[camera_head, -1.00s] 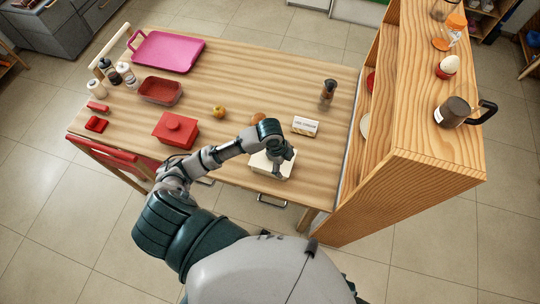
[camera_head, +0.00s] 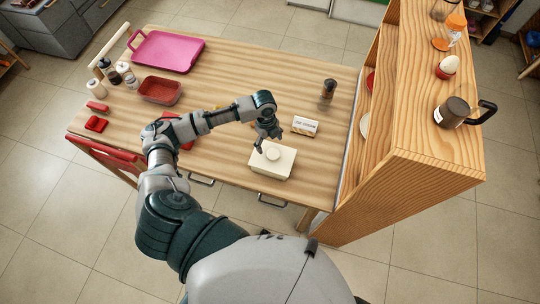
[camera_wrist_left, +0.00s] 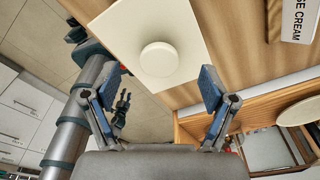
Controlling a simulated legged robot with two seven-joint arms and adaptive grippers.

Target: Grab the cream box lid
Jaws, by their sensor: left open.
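The cream box (camera_head: 284,172) stands near the front edge of the wooden table, its lid (camera_head: 272,156) on top with a round knob. In the left wrist view the pale lid (camera_wrist_left: 190,18) and its round knob (camera_wrist_left: 159,60) show ahead of the fingers. My left gripper (camera_head: 269,143) is open and empty, close to the lid at its far side; I cannot tell whether it touches. In the left wrist view its two fingers (camera_wrist_left: 157,85) are spread wide. A dark two-pronged hand, seemingly my right gripper (camera_wrist_left: 122,104), shows small below; its opening is unclear.
A white ice cream carton (camera_head: 305,126) lies right of the gripper, with a dark bottle (camera_head: 328,88) behind. A tall wooden shelf (camera_head: 430,120) bounds the table's right side. A pink tray (camera_head: 168,50) and red dish (camera_head: 160,91) stand left. The table's middle back is clear.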

